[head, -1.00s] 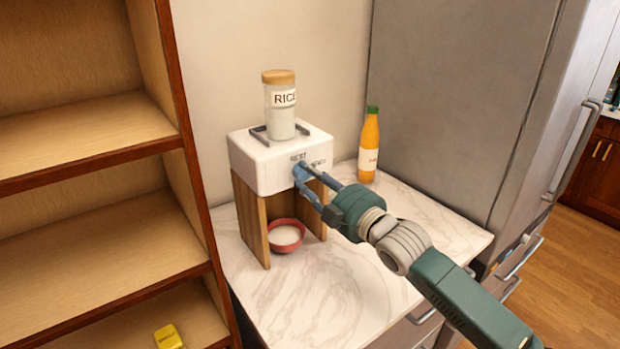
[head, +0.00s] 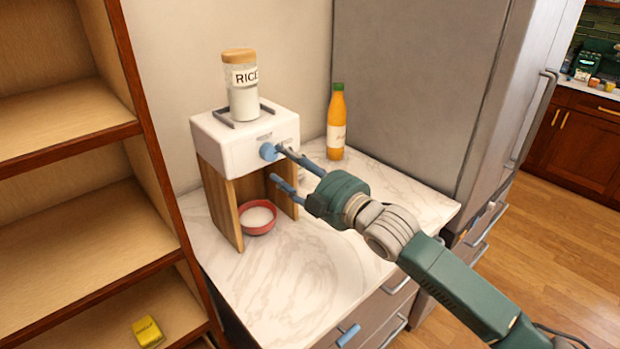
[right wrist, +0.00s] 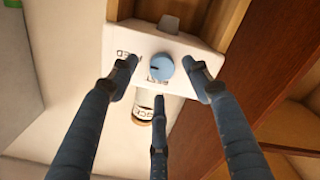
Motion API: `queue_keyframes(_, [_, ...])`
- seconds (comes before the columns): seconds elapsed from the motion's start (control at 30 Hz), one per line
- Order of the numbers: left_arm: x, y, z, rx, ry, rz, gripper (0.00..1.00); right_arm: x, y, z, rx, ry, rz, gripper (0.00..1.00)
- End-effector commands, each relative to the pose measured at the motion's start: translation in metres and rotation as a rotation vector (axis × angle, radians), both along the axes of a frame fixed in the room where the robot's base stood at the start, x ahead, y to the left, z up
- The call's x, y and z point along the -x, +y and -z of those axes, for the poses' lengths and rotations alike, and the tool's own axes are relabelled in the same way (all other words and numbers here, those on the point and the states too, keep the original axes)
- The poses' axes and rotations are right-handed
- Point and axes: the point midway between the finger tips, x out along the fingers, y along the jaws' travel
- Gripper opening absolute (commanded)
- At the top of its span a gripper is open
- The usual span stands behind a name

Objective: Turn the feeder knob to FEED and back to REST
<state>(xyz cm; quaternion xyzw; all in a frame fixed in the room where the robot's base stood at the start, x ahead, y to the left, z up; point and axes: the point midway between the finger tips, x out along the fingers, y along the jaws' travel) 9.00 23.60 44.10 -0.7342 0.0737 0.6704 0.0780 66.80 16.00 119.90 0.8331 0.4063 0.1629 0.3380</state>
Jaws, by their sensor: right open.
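The blue round feeder knob (head: 268,152) is on the front of the white feeder box (head: 225,150). In the right wrist view the knob (right wrist: 163,65) has a dark mark on its left side. A partly hidden FEED label lies to its left, and partly hidden lettering is just below it. My right gripper (head: 277,166) is open in front of the knob. In the wrist view its fingers (right wrist: 161,66) are spread around the knob, with gaps to either side. A small blue piece at the bottom edge of the head view may be my left gripper's fingertip (head: 347,333).
A RICE jar (head: 243,100) stands on the feeder. A red bowl (head: 262,228) with white contents sits beneath, between wooden side panels. An orange bottle (head: 337,125) stands right of the feeder. A wooden shelf (head: 70,145) is at left, a fridge (head: 415,90) at right. The front countertop (head: 300,265) is clear.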

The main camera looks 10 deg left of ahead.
Motion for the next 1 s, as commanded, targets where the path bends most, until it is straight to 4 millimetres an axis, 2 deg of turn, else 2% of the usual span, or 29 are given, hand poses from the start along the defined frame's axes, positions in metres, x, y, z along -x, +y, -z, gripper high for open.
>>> queue_keyframes(0.03, [0.000, 0.000, 0.000, 0.000, -0.001, 0.000, 0.40, 0.007, -0.011, 0.002, 0.003, 0.001, 0.001, 0.49])
queue_keyframes(0.2, [-0.001, -0.001, 0.000, 0.001, -0.001, 0.000, 0.40, 0.028, -0.040, 0.002, 0.004, 0.001, 0.003, 0.49])
queue_keyframes(0.4, [-0.001, -0.001, 0.000, 0.001, -0.001, 0.000, 0.40, 0.045, -0.061, 0.002, 0.002, 0.003, 0.003, 0.49])
queue_keyframes(0.87, [-0.001, -0.001, 0.000, 0.001, -0.001, 0.000, 0.40, 0.050, -0.067, 0.003, 0.001, 0.006, 0.003, 0.49])
queue_keyframes(1.0, [-0.001, -0.001, 0.000, 0.001, -0.001, 0.000, 0.40, 0.059, -0.068, 0.023, -0.006, 0.076, 0.026, 0.49])
